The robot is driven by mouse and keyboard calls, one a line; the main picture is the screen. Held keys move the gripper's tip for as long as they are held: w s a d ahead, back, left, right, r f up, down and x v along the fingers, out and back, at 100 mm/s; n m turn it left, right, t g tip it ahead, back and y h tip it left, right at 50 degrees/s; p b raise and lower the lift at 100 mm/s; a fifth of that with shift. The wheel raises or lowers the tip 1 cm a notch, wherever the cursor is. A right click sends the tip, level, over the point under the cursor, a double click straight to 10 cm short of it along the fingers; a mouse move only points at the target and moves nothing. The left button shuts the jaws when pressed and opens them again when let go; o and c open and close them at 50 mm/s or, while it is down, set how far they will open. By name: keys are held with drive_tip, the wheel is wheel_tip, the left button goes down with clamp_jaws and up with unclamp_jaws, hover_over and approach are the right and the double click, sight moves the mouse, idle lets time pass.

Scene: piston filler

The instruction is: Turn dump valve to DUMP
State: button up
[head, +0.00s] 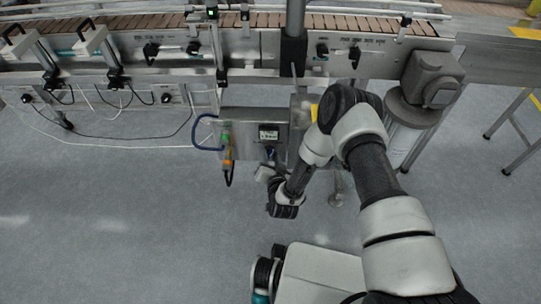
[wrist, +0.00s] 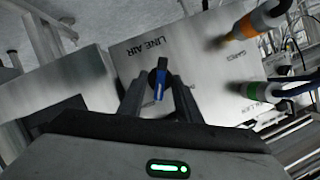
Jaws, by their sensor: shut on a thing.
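In the wrist view, a small valve handle with a blue grip (wrist: 160,84) stands out from a metal panel (wrist: 205,55) marked LINE AIR. The two dark fingers of my gripper (wrist: 160,86) are on either side of the handle, shut on it. The smaller lettering on the panel is too blurred to read, so I cannot tell the handle's setting from it. In the head view, my gripper (head: 268,170) is at the lower side of the steel control box (head: 243,122). The handle is too small to make out there.
Orange (wrist: 250,24) and green (wrist: 268,90) hose fittings stick out of the panel to the right. A conveyor (head: 270,50) runs across the back, with a blue hose (head: 200,132) and loose cables to the left of the box.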

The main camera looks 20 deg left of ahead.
drive_tip(key=shift+s+a+f+n+t+h+b, duration=0.1)
drive_tip(key=shift+a+n+t+h+b, duration=0.2)
drive_tip(key=shift+n+h, duration=1.1)
drive_tip(key=shift+s+a+r+n+t+h+b, duration=0.1)
drive_tip(key=shift+n+t+h, duration=0.25)
drive_tip(key=shift+n+h, duration=1.05)
drive_tip(key=shift+a+f+n+t+h+b, duration=0.15)
drive_tip(key=shift+n+t+h, duration=0.35)
drive_tip(key=shift+n, duration=1.7)
drive_tip(key=o, duration=1)
drive_tip(key=shift+o, duration=0.2)
drive_tip(key=p+v, duration=0.4)
drive_tip(key=v, duration=1.3)
drive_tip(key=shift+a+r, duration=0.15)
drive_tip(key=shift+r, duration=0.15)
drive_tip(key=shift+s, duration=0.15)
